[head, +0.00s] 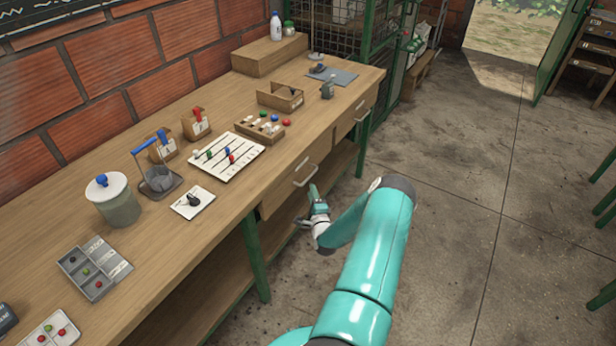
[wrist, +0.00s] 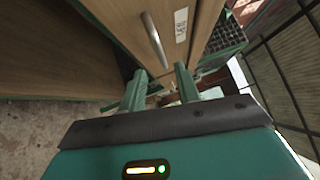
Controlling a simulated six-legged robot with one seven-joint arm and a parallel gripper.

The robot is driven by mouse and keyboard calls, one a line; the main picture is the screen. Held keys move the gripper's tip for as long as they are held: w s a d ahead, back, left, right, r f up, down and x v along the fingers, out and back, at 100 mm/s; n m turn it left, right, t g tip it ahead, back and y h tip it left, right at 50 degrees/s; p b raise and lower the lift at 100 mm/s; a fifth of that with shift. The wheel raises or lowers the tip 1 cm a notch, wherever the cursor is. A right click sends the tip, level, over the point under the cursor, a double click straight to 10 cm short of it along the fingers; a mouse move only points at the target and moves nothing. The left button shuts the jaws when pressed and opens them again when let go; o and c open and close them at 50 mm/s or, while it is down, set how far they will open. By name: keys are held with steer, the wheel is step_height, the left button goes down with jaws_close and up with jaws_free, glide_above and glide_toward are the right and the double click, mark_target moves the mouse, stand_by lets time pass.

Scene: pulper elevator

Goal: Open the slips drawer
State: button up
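Two wooden drawers sit under the front edge of the workbench. The nearer drawer (head: 283,191) has a metal bar handle (head: 305,174), and the farther drawer (head: 348,124) has a similar handle (head: 363,112). Both look shut. My gripper (head: 314,190) is just below and in front of the nearer handle. In the wrist view my gripper (wrist: 160,73) has its two green fingers apart with nothing between them. A drawer handle (wrist: 153,40) shows just beyond the fingertips, apart from them. A white label (wrist: 181,24) is beside it, too small to read.
The bench top (head: 150,240) holds a lidded jar (head: 117,205), a bead board (head: 228,156), a grey sorting tray (head: 94,268) and small wooden boxes. A lower shelf (head: 215,295) and green legs (head: 256,258) are under it. The concrete floor (head: 460,220) to the right is clear.

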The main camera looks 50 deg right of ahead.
mark_target(309, 177)
steer(key=x, duration=0.8)
steer(key=shift+d+r, duration=0.1)
steer(key=shift+d, duration=0.1)
steer(key=shift+c, duration=0.3)
jaws_close()
